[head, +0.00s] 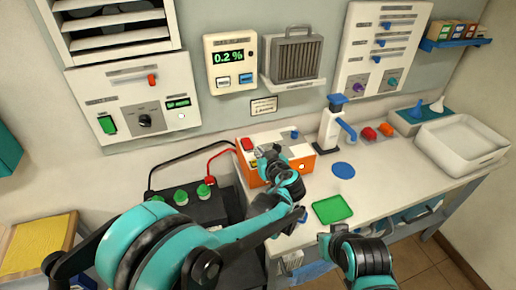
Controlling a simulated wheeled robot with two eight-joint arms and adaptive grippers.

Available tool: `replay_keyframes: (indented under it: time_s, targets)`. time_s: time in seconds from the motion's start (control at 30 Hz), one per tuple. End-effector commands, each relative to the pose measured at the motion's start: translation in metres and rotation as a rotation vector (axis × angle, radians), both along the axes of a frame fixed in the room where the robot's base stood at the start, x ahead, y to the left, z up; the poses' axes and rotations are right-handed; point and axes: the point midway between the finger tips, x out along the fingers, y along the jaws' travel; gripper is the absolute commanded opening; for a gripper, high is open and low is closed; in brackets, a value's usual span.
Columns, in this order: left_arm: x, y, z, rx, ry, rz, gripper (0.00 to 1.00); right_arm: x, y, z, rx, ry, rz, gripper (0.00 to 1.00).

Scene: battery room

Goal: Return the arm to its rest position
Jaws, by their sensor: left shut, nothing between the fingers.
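My left arm reaches in from the left over the bench's near edge. My left gripper (268,154) is shut and empty, in front of the orange and white box (313,160) with a red button. It hides part of that box, and I cannot tell whether it touches it. Part of my right arm shows at the bottom right of the middle. Its gripper end (336,234) is dark and small beside the bench's front edge, and its finger state is unclear.
A black battery (190,208) with green caps and red and black cables stands left of the bench (395,180). On the bench are a green pad (332,209), a blue disc (343,170), a white dispenser (331,128) and a white tray (462,143). Panels and a 0.2 % meter (230,62) hang behind.

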Motion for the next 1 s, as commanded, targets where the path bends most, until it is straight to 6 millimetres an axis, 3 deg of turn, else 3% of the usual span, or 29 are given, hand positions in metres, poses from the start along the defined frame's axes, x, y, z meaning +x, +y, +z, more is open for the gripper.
replay_keyframes:
  time_s: [0.4, 0.47, 0.57, 0.67, 0.8, 1.0]
  targets:
    - [-0.001, 0.003, 0.001, 0.002, 0.005, 0.001, 0.0, 0.0, 0.0, 0.0, 0.0, 0.0, 0.0, 0.0]
    - [-0.004, 0.011, 0.003, 0.005, 0.021, 0.004, 0.0, 0.0, 0.0, 0.0, 0.0, 0.0, 0.0, 0.0]
    - [-0.017, 0.04, 0.009, 0.015, 0.083, 0.011, 0.0, 0.0, 0.0, 0.0, 0.0, 0.0, 0.0, 0.0]
    - [-0.044, 0.082, 0.014, 0.023, 0.183, 0.012, 0.0, 0.0, 0.0, -0.001, 0.0, 0.0, 0.0, 0.0]
    - [-0.097, 0.137, 0.016, 0.021, 0.331, -0.015, 0.0, 0.0, 0.0, -0.002, 0.0, 0.0, 0.0, 0.0]
    - [-0.184, 0.185, 0.005, -0.015, 0.488, -0.101, 0.0, 0.0, 0.0, -0.003, 0.0, 0.0, 0.0, 0.0]
